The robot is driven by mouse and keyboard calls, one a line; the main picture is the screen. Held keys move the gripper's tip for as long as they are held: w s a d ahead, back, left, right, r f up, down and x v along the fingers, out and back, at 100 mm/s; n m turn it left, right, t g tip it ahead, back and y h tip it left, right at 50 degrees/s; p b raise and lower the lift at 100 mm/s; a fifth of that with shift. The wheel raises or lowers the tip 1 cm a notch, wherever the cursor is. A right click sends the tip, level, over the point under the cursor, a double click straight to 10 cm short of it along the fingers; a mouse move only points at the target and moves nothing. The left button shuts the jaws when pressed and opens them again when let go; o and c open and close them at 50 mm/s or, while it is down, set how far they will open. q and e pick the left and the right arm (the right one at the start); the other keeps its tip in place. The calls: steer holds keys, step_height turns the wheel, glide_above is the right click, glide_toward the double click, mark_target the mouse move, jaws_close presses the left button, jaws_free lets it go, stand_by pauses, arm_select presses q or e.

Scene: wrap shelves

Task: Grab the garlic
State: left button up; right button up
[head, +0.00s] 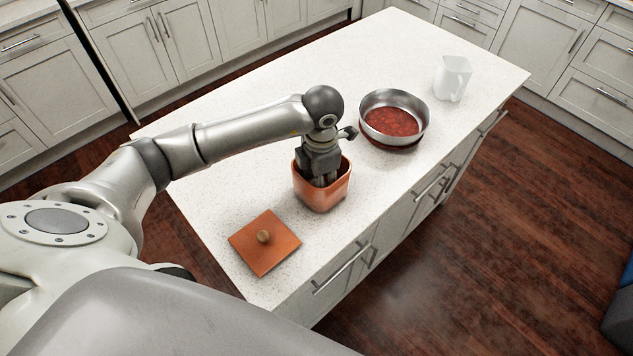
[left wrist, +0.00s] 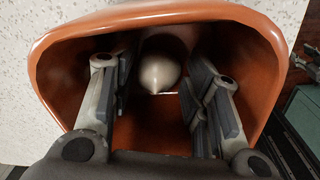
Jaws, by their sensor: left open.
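The garlic (left wrist: 161,72) is a pale bulb inside an orange-brown square pot (head: 322,196). It shows in the left wrist view near the pot's far wall, and the pot hides it in the head view. My left gripper (head: 321,180) points down into the pot. In the left wrist view its fingers (left wrist: 160,100) are open, one on each side of the garlic in the picture. I cannot tell whether a finger touches it. The pot's rim also shows around the fingers in the left wrist view (left wrist: 55,95). My right gripper is not in view.
An orange square lid (head: 277,252) with a round knob lies on the white island counter (head: 225,200) in front of the pot. A steel pan (head: 394,118) with red contents stands behind the pot to the right. A white pitcher (head: 452,79) stands farther back.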

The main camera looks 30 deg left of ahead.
arm_select(q)
steer(key=shift+f, duration=0.6)
steer(key=c, duration=0.6)
steer(key=shift+c, duration=0.2)
steer(key=shift+r, duration=0.5)
step_height(320, 180, up, 9)
steer(key=b, duration=0.3)
steer(key=shift+r, duration=0.2)
step_height(320, 180, up, 8)
steer(key=shift+f, duration=0.15)
